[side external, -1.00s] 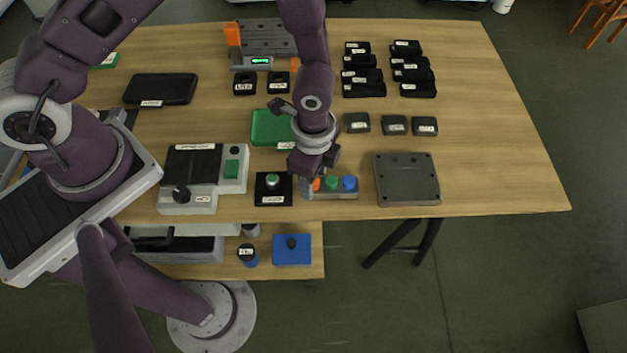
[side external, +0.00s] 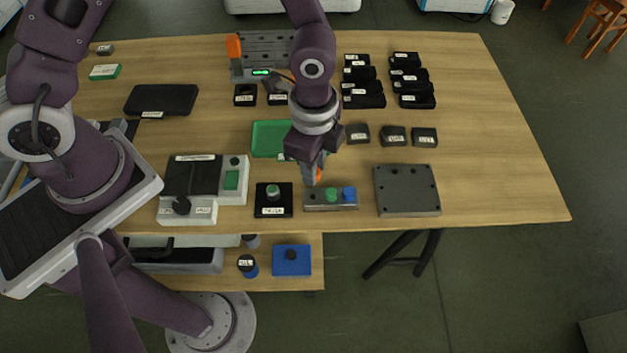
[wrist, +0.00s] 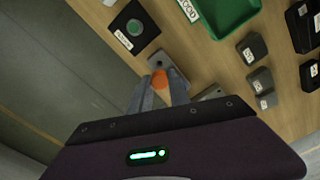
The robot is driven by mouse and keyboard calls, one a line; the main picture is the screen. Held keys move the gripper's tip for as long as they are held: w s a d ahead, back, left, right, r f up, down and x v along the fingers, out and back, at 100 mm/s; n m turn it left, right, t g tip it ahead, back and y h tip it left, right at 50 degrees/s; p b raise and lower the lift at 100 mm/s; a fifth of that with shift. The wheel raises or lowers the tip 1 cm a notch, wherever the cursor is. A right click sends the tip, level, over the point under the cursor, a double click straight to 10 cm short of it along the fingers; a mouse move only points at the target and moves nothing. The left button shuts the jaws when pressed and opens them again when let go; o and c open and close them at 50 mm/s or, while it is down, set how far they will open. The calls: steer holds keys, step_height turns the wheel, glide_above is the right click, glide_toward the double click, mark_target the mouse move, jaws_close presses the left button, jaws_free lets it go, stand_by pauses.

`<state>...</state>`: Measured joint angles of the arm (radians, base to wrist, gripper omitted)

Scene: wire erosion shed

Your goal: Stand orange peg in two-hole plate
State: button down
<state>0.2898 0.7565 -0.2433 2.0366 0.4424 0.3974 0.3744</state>
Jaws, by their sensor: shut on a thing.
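My gripper (side external: 313,175) is shut on the orange peg (side external: 319,175), just above the left end of a small grey peg rack (side external: 322,207). In the wrist view the orange peg (wrist: 159,79) shows between the two fingertips. The rack holds a green peg (side external: 331,194) and a blue peg (side external: 349,193); its left hole looks empty. The dark grey plate (side external: 407,192), flat on the table right of the rack, has two small holes near its far edge and is empty. The peg's lower end is partly hidden by the fingers.
A black box with a green button (side external: 273,200) stands just left of the rack. A green tray (side external: 269,140) lies behind, partly hidden by my gripper. Small dark blocks (side external: 393,137) stand behind the plate. The table right of the plate is clear.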

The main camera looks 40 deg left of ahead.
steer(key=shift+w+r+n, duration=0.4)
steer(key=shift+w+r, duration=0.1)
steer(key=shift+r, duration=0.4)
steer(key=shift+w+d+f+n, duration=1.1)
steer(key=shift+w+d+n, duration=0.45)
steer(key=shift+w, duration=1.05)
steer(key=shift+w+d+f+n, duration=1.1)
steer(key=shift+w+d+n, duration=0.4)
steer(key=shift+w, duration=1.15)
steer(key=shift+w+d+f+n, duration=1.2)
steer(key=shift+w+n, duration=0.55)
steer(key=shift+w, duration=0.85)
steer(key=shift+d+f, duration=0.1)
steer(key=shift+f, duration=1.05)
steer(key=c, duration=1.1)
jaws_free()
steer(key=shift+c, duration=0.2)
step_height(320, 180, up, 7)
